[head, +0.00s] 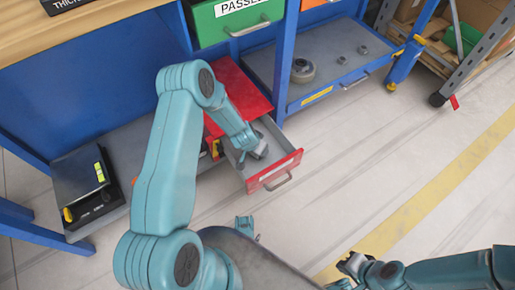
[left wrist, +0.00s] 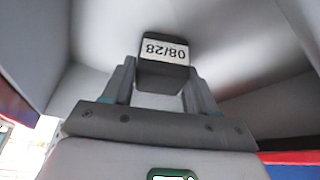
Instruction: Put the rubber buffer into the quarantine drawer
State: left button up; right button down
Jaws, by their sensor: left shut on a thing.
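The red drawer (head: 275,170) stands pulled open under a red-topped cabinet in the head view; I take it as the quarantine drawer, though its label is not readable. My left gripper (head: 258,150) reaches down into its grey tray. In the left wrist view the left gripper (left wrist: 160,80) is shut on a dark block with a white label reading 08/28 (left wrist: 162,64), which I take as the rubber buffer. Grey drawer walls surround it. Whether the block touches the drawer floor is unclear. My right gripper (head: 350,262) is at the lower right, over the floor, away from the drawer.
A green drawer marked PASSED (head: 235,18) is above the red one. A grey shelf (head: 325,72) with round metal parts is right of it. A black device (head: 85,185) with a yellow-green vial sits on the lower left shelf. The floor (head: 360,150) on the right is clear.

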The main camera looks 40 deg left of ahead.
pick_arm(q)
jog(key=shift+f, duration=0.1)
jog(key=o, duration=1.1)
jog(key=shift+o, duration=0.2)
jog(key=shift+r, duration=0.3)
jog(key=p+v, duration=0.4)
jog(key=v, duration=0.7)
jog(key=shift+s+r+p, duration=0.15)
jog(key=shift+r+p, duration=0.15)
jog(key=shift+p, duration=0.05)
